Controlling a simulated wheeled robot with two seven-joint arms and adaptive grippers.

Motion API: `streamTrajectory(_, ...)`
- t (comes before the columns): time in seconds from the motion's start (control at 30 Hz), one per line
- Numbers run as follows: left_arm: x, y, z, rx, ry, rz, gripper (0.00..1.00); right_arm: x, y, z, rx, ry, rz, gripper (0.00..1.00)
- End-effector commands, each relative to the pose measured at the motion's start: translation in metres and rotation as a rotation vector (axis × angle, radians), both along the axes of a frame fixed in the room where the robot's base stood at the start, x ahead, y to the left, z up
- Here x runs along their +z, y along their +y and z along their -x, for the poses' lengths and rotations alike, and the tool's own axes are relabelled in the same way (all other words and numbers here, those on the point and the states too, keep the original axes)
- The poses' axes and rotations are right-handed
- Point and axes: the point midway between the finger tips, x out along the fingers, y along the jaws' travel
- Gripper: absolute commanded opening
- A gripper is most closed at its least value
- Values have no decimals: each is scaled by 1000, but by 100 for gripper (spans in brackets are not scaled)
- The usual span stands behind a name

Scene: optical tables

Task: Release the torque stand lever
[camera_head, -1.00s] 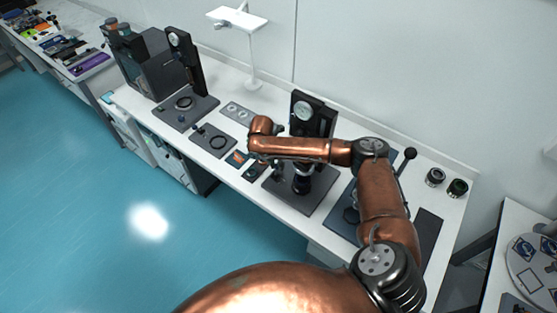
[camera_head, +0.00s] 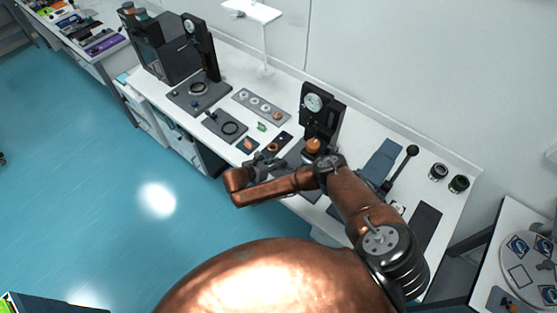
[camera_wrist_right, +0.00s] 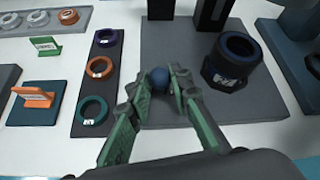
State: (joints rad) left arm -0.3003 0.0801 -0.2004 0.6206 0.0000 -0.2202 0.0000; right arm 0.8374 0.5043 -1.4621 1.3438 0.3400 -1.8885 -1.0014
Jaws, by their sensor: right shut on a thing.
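A dark stand with a round dial (camera_head: 318,110) rises from a dark base plate at the middle of the bench in the head view. In the right wrist view its base plate (camera_wrist_right: 185,45) carries a black ring-topped body (camera_wrist_right: 230,62). A dark blue ball knob (camera_wrist_right: 160,79) is at the plate's front left edge. My right gripper (camera_wrist_right: 161,82) is shut on this ball knob, with a fingertip on each side of it. Any rod below the knob is hidden. In the head view my right gripper (camera_head: 265,162) is small beside the stand. My left gripper is out of view.
A black strip with coloured rings (camera_wrist_right: 95,85) lies left of the gripper. An orange clip (camera_wrist_right: 35,97) and a green clip (camera_wrist_right: 45,45) are farther left. A black-knobbed lever (camera_head: 412,151) and two jars (camera_head: 448,177) stand right of the dial stand.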

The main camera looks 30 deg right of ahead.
Motion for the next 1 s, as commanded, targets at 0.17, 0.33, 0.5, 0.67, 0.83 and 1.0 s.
streamTrajectory(0.17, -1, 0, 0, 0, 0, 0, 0, -2, 3, 1, 1, -17, 41, 0)
streamTrajectory(0.33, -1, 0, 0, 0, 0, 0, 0, -3, 3, 1, 0, -23, 56, 0)
streamTrajectory(0.5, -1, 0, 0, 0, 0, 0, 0, -3, 3, 1, 0, -22, 57, 0)
streamTrajectory(0.67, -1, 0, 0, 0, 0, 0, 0, -3, 3, 2, 0, -22, 56, 0)
streamTrajectory(0.83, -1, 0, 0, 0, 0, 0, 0, -3, 3, 2, 0, -22, 56, 30)
streamTrajectory(1.0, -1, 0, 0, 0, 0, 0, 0, -3, 3, 1, 0, -22, 56, 37)
